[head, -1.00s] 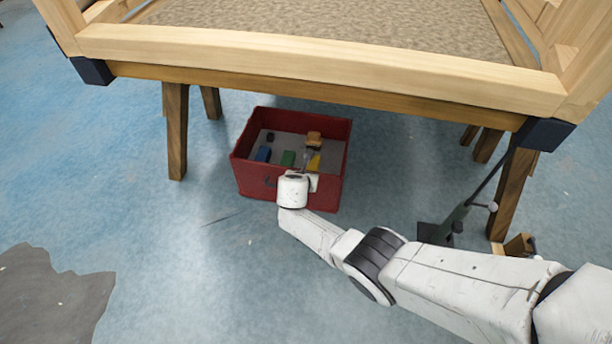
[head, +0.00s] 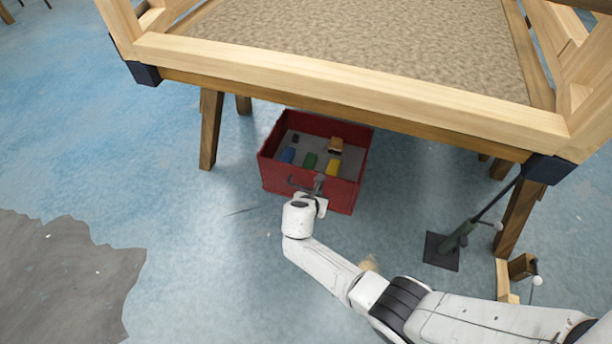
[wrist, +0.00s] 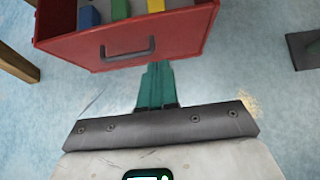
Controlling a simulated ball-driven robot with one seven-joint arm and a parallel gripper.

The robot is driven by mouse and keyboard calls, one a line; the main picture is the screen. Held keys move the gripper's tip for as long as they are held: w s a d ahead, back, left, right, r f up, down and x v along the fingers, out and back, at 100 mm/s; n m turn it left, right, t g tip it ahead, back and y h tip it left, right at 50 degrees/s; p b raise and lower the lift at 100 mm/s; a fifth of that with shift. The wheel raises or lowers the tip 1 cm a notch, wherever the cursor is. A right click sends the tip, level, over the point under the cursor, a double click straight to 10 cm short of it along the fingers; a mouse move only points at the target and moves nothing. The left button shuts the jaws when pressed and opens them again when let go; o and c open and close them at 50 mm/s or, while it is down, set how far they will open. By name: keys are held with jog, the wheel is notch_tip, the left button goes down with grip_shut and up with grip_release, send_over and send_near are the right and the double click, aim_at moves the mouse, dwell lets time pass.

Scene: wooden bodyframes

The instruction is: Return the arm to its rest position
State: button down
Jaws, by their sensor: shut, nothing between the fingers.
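My white arm (head: 330,268) reaches in from the lower right in the head view. My gripper (head: 319,181) is at its end, just in front of the near wall of the red bin (head: 275,178). In the wrist view the green fingers of my gripper (wrist: 157,75) are shut together and empty. They point toward the near wall of the bin (wrist: 185,38), below its dark handle (wrist: 127,52). From these views I cannot tell whether the fingertips touch the wall.
The bin holds blue (head: 287,155), green (head: 310,160), yellow (head: 333,167) and orange (head: 336,145) blocks. A wooden frame table (head: 340,80) stands over its far side. A dark-based stand (head: 442,251) is at right.

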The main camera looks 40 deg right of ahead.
jog(key=s+a+r+m+g+y, duration=0.25)
jog(key=s+r+m, duration=0.25)
jog(key=s+m, duration=0.5)
jog(key=s+a+r+m+g+y, duration=0.1)
jog(key=s+r+m+y, duration=0.35)
jog(key=s, duration=0.75)
jog(key=s+a+r+m+g+y, duration=0.1)
jog(key=s+a+r+m, duration=0.1)
jog(key=s+r+m, duration=0.65)
notch_tip(320, 180, up, 24)
jog(key=s+m+p, duration=0.1)
jog(key=m+p, duration=0.1)
jog(key=p, duration=2.5)
jog(key=shift+s+m+p, duration=0.3)
jog(key=shift+s+p, duration=0.1)
